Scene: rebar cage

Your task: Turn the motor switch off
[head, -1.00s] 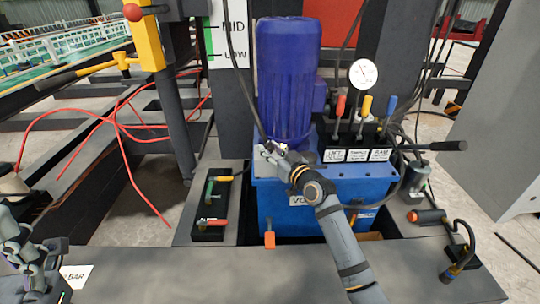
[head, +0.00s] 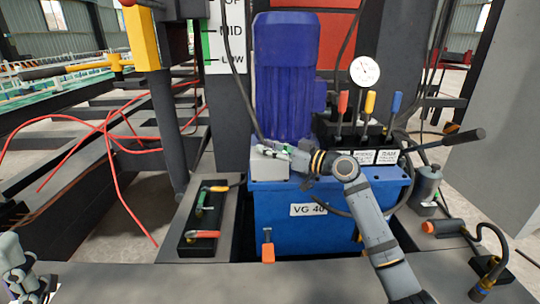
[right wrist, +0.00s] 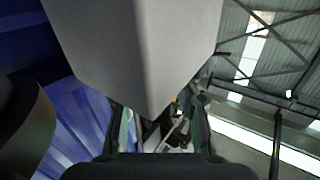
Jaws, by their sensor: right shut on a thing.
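The motor switch box (head: 268,166) is a small light-grey box on the left front of the blue power unit, below the blue motor (head: 286,75). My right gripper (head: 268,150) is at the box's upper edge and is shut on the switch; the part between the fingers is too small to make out. In the right wrist view the grey box (right wrist: 145,45) fills the upper middle, and the fingers of the right gripper (right wrist: 157,135) stand at its lower edge. My left gripper (head: 14,265) is partly in view at the lower left, away from the unit; its fingers are unclear.
The blue tank (head: 300,228) carries a pressure gauge (head: 365,71) and red, yellow and blue levers to the right of the switch. A black tray (head: 206,222) with green- and red-handled tools lies to the left. An orange-handled tool (head: 268,245) stands in front.

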